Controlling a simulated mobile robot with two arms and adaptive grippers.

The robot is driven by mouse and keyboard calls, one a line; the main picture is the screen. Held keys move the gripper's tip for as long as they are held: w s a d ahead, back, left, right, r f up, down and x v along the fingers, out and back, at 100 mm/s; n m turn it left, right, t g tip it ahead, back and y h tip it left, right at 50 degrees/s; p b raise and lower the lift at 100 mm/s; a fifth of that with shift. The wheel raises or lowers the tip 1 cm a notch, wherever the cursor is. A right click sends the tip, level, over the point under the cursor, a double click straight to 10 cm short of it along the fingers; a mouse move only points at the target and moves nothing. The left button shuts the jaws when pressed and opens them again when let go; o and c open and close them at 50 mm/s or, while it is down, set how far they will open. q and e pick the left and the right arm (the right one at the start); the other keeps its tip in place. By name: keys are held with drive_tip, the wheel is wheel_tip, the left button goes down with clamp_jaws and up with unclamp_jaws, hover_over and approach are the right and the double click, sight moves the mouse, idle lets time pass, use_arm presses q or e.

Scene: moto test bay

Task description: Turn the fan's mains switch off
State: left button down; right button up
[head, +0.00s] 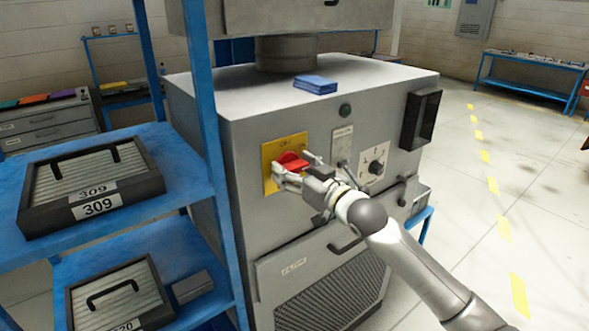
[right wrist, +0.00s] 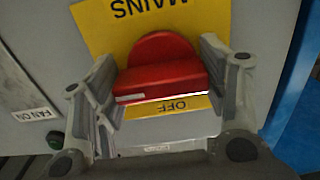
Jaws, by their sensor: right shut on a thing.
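The fan's mains switch is a red rotary handle (head: 291,158) on a yellow plate (head: 269,180), on the front of the grey cabinet (head: 245,230). In the right wrist view the red handle (right wrist: 160,78) lies between the two fingers, its bar running across from finger to finger. The yellow plate (right wrist: 100,25) there reads MAINS and OFF, upside down. My right gripper (head: 291,167) is shut on the red handle, and its fingers hide part of it in the head view. My left gripper is not in view.
A blue rack (head: 190,180) with numbered filter cassettes (head: 95,190) stands close on the left. The cabinet front also has a black gauge or dial (head: 376,168), a green button (head: 345,110) and a black box (head: 420,118). A blue item (head: 315,84) lies on top. Floor at right is open.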

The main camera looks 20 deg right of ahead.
drive_tip(key=shift+n, duration=0.3)
drive_tip(key=n+p, duration=0.1)
drive_tip(key=n, duration=0.2)
drive_tip(key=shift+r+p, duration=0.15)
drive_tip(key=shift+p, duration=0.15)
drive_tip(key=n+p, duration=0.1)
drive_tip(key=n, duration=0.4)
drive_tip(key=n+p, duration=0.1)
drive_tip(key=n, duration=0.3)
drive_tip(key=shift+n+p, duration=0.3)
drive_tip(key=shift+p, duration=0.1)
drive_tip(key=n+p, duration=0.1)
drive_tip(key=n, duration=0.3)
drive_tip(key=shift+a+n, duration=0.1)
drive_tip(key=shift+n, duration=0.2)
drive_tip(key=o, duration=1)
